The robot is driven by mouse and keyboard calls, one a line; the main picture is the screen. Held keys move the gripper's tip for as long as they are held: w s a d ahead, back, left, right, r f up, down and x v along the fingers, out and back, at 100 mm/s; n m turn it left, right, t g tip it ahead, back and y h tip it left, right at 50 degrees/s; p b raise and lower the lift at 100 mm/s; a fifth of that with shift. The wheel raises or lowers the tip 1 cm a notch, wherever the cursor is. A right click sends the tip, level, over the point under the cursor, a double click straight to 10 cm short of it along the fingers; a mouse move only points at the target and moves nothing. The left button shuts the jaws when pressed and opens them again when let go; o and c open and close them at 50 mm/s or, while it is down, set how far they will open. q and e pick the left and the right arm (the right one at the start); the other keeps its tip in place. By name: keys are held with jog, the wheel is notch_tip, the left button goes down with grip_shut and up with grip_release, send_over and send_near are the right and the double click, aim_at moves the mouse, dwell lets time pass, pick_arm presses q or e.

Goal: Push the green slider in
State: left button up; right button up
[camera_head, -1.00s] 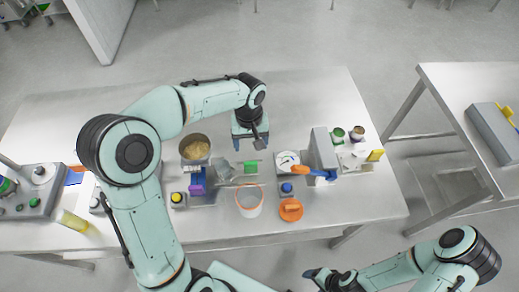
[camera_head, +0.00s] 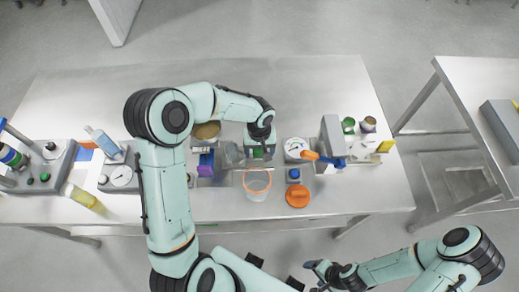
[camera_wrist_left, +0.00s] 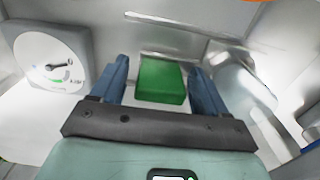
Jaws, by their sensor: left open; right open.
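The green slider (camera_wrist_left: 161,80) is a green block that shows in the left wrist view, between the two blue fingers of my left gripper (camera_wrist_left: 160,82). The fingers are open, with a gap on each side of the block. In the head view my left gripper (camera_head: 260,152) points down over the slider and mostly covers it; a bit of green (camera_head: 257,154) shows there. My right gripper (camera_head: 318,270) is open and empty, in front of the table's near edge, away from the slider.
A dial gauge (camera_head: 296,149) is beside the slider. A clear container with an orange rim (camera_head: 257,184) stands in front of it, near an orange disc (camera_head: 297,196). A grey upright block (camera_head: 332,137) is to the right. The table's back (camera_head: 300,82) is clear.

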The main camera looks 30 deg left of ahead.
pick_arm(q)
grip_shut()
jog(key=shift+s+a+b, duration=0.3)
jog(key=shift+s+a, duration=0.25)
jog(key=shift+a, duration=0.3)
jog(key=shift+s+a+b, duration=0.25)
jog(key=shift+s+a, duration=0.25)
jog(key=shift+a, duration=0.3)
jog(key=shift+w+d, duration=0.1)
grip_release()
jog(key=shift+w+d, duration=0.1)
notch_tip(320, 180, up, 14)
jog(key=shift+f+p, duration=0.25)
jog(key=shift+p, duration=0.2)
